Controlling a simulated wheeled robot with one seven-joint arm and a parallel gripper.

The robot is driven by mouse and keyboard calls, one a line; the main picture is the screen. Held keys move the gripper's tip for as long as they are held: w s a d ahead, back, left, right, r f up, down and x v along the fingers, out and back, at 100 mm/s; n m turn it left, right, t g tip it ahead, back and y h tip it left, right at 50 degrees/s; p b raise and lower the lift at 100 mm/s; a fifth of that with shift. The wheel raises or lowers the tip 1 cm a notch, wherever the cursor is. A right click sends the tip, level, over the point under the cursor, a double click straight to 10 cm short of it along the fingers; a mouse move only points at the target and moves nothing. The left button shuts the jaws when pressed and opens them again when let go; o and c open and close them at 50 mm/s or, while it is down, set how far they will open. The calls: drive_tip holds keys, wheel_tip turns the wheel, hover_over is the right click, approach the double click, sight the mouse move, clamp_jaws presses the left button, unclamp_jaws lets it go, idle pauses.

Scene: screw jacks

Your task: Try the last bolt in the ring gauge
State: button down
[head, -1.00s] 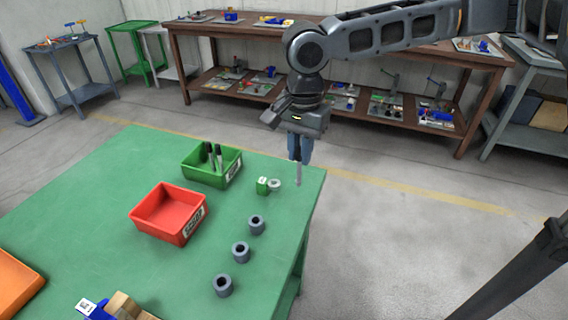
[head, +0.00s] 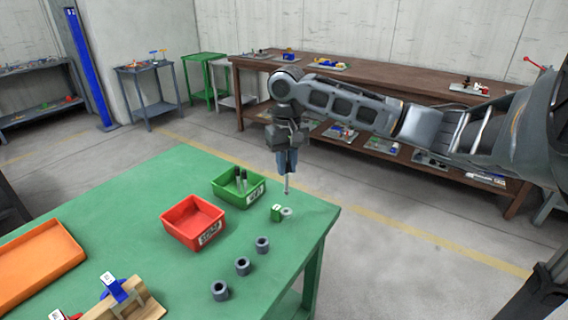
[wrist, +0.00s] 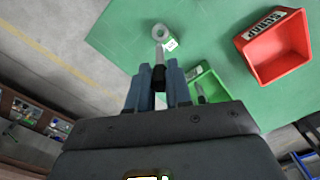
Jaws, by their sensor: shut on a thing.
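My gripper (head: 287,168) is shut on a bolt (head: 286,185) with a dark head and a thin pale shank, which hangs point down. The bolt also shows between the fingers in the wrist view (wrist: 158,56). The ring gauge (head: 287,211) is a small pale ring on the green table, beside a green block with a white label (head: 276,213). In the head view the bolt's tip is just above the ring in the picture, apart from it. In the wrist view the tip points at the near edge of the ring (wrist: 160,31).
A green bin (head: 228,198) holds dark-headed bolts. A red bin (head: 180,233) looks empty. Three grey hollow cylinders (head: 242,266) stand in a row near the table's right edge. An orange tray (head: 40,284) and a wooden piece with blue parts (head: 125,300) are at the left.

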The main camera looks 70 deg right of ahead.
sight(287, 172)
drive_tip(key=shift+f+n, duration=0.25)
drive_tip(key=shift+n, duration=0.05)
drive_tip(key=shift+f+b, duration=0.25)
drive_tip(key=shift+b, duration=0.05)
wheel_tip(287, 172, down, 5)
drive_tip(key=b, duration=0.4)
drive_tip(key=shift+r, duration=0.2)
drive_tip(key=shift+a+r, duration=0.1)
drive_tip(key=shift+f, duration=0.95)
drive_tip(key=shift+r, duration=0.1)
idle(0.4)
drive_tip(key=shift+r+p, duration=1.95)
drive_tip(key=shift+p, duration=0.05)
